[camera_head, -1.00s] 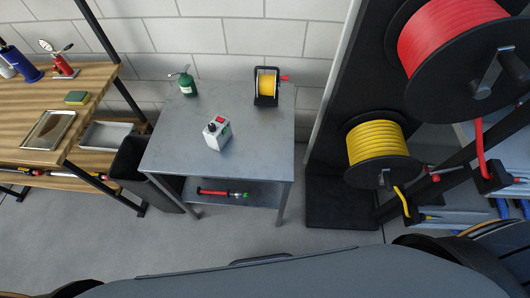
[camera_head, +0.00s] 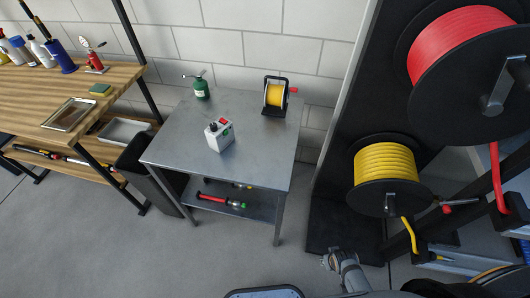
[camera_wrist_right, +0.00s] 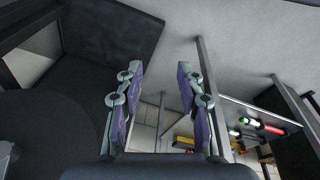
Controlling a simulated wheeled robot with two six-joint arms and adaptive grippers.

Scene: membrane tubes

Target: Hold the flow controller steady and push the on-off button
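My right gripper (camera_head: 328,260) shows at the bottom of the head view, to the right of the table, well below and apart from the controller. In the right wrist view its two purple-padded fingers (camera_wrist_right: 158,78) are spread, with nothing between them. The controller cannot be made out in the wrist view. My left gripper is not in view.
A green oil can (camera_head: 201,90) and a yellow reel (camera_head: 274,95) stand at the table's back. A red tube (camera_head: 218,201) lies on its lower shelf. A dark rack with a yellow spool (camera_head: 388,160) stands right, a wooden bench (camera_head: 95,105) left. Floor in front is clear.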

